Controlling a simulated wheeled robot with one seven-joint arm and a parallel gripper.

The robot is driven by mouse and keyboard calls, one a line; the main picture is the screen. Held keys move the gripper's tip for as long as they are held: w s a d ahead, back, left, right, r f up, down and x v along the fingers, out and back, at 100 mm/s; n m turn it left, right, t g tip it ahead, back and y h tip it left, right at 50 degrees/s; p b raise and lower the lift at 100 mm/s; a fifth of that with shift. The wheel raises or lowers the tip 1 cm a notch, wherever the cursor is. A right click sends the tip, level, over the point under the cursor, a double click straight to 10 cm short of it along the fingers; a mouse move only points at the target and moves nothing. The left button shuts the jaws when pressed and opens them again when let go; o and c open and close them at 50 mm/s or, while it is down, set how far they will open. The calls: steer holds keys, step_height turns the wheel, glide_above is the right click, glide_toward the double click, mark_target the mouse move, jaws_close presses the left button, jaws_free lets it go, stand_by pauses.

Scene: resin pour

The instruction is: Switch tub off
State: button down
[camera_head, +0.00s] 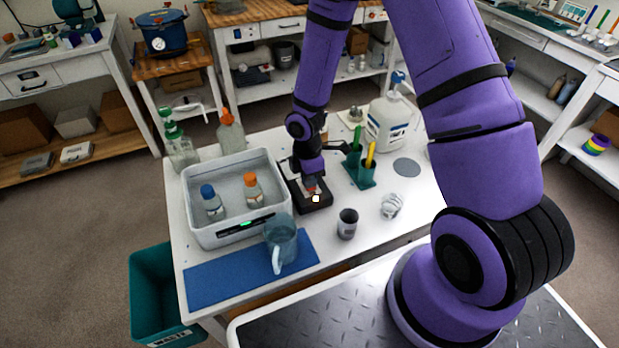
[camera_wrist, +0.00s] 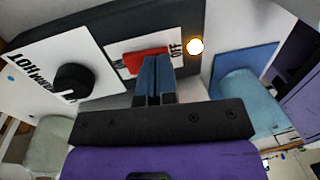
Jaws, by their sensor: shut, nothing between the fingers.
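The white tub (camera_head: 207,237) stands on the table with water and two bottles in it: one blue-capped (camera_head: 211,205), one orange-capped (camera_head: 252,190). A green light glows on its front. Beside it to the right is a black control box (camera_head: 318,207). In the wrist view the box has a red switch (camera_wrist: 130,60) on a white plate with "OFF" at its right end, a black knob (camera_wrist: 74,83) and a bright lamp (camera_wrist: 196,46). My gripper (camera_wrist: 154,62) is shut and empty, its fingertips at the red switch. Contact and the switch's position are unclear.
A dark cup (camera_head: 347,224), a green holder (camera_head: 358,172) and a white jug (camera_head: 389,122) stand right of the box. A teal bin (camera_head: 150,290) is on the floor.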

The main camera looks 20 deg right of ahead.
steer(key=shift+f, duration=0.1)
stand_by(0.3)
steer(key=shift+w, duration=0.75)
steer(key=shift+r, duration=0.2)
